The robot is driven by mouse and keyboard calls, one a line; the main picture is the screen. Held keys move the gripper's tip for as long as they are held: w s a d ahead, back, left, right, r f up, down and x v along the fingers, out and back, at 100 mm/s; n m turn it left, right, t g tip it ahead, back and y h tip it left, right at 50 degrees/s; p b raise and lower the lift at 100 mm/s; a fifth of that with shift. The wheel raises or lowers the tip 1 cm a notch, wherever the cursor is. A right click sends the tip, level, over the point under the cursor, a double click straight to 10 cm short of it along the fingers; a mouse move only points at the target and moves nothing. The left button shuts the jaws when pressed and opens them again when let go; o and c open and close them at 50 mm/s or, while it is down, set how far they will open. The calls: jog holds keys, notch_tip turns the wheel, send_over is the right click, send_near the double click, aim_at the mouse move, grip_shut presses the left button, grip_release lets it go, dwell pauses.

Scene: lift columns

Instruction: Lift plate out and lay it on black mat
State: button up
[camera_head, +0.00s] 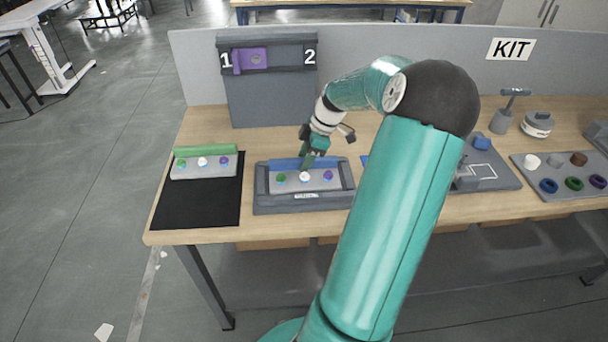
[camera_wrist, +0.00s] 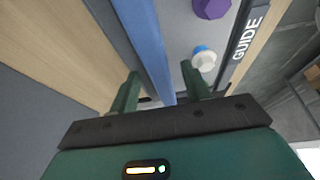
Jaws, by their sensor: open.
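A grey plate with a blue bar (camera_head: 291,163) along its back edge and green, white and purple knobs sits in a dark grey frame (camera_head: 262,190). My gripper (camera_head: 307,162) is open above the blue bar. In the wrist view the blue bar (camera_wrist: 150,45) runs between the two spread fingers (camera_wrist: 160,78), and the frame's "GUIDE" label (camera_wrist: 246,40) shows at the right. The black mat (camera_head: 195,205) lies at the table's left end. Another grey plate (camera_head: 205,171) with a green bar (camera_head: 203,151) and similar knobs lies on the mat's back part.
A grey stand (camera_head: 270,95) marked 1 and 2, with a purple piece near 1, rises behind the frame. A grey tray (camera_head: 545,180) with colored rings lies at the right. The mat's front part is bare. My arm hides part of the table.

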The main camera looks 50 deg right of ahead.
grip_shut()
jog(key=shift+r, duration=0.1)
jog(key=shift+r, duration=0.4)
jog(key=r, duration=0.3)
jog(key=shift+s+r, duration=0.3)
notch_tip(320, 180, up, 5)
send_over(314, 178)
jog(key=s+a+r, duration=0.3)
jog(key=s+r, duration=0.1)
jog(key=s, duration=0.4)
jog(key=shift+a+r, duration=0.15)
jog(key=shift+a, duration=0.2)
